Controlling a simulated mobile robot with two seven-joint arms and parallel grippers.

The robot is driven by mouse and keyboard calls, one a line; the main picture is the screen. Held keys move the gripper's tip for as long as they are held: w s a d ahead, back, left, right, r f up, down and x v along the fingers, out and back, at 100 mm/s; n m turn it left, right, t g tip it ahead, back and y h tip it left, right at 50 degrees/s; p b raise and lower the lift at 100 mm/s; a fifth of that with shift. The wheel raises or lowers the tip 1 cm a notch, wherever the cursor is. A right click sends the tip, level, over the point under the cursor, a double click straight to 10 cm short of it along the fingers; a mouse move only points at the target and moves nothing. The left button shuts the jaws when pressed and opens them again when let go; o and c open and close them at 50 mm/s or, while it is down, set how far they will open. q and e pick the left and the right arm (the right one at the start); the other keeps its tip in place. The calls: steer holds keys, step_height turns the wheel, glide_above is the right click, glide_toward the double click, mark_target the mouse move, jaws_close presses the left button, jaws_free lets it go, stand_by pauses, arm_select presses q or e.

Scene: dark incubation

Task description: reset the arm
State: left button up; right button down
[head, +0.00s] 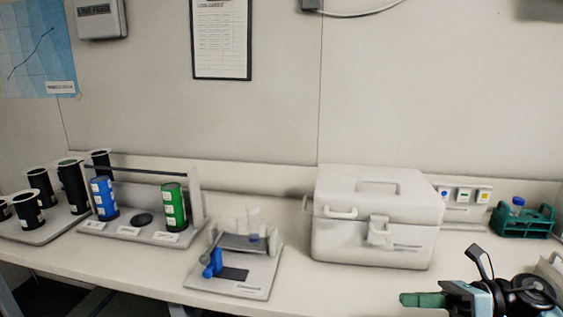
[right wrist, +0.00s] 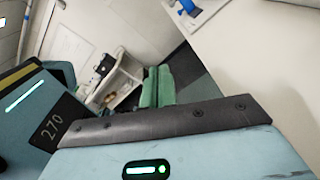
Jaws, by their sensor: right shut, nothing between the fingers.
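My right gripper (head: 424,299) comes in at the lower right of the head view, in front of the bench and pointing left. Its green fingers are together with nothing between them. In the right wrist view the green fingers (right wrist: 157,87) lie side by side, pointing toward the floor and a shelf. My left gripper is in neither view.
A closed white cooler box (head: 372,222) stands on the bench. Left of it are a small stand (head: 228,286) with a tube and blue pieces, and a rack with a blue can (head: 103,198) and a green can (head: 174,206). A green tube rack (head: 522,222) stands at right.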

steer(key=s+a+f+m+t+h+p, duration=0.1)
steer(key=s+f+m+t+h, duration=0.3)
steer(key=m, duration=0.5)
steer(key=s+a+f+m+t+h+p, duration=0.1)
steer(key=a+f+m+t, duration=0.1)
steer(key=f+m+t, duration=0.55)
steer(key=s+a+f+m+t+h+p, duration=0.1)
steer(key=s+f+m+h, duration=0.25)
steer(key=m, duration=0.75)
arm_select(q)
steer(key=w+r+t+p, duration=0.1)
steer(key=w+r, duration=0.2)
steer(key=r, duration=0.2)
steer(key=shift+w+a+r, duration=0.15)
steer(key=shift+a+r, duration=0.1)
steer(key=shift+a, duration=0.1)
arm_select(e)
steer(key=s+a+f+m+g+h, duration=0.1)
steer(key=s+f+m+g+h, duration=0.2)
steer(key=s+f+m, duration=0.4)
steer(key=s+a+f+m+g+h, duration=0.1)
steer(key=s+f+m+g+h, duration=0.2)
steer(key=s+f+m, duration=0.5)
steer(key=s+f+g, duration=0.1)
steer(key=s, duration=0.6)
steer(key=shift+s+a+f, duration=0.2)
steer(key=shift+s+f, duration=0.05)
steer(key=shift+s, duration=0.1)
steer(key=shift+m+g, duration=0.25)
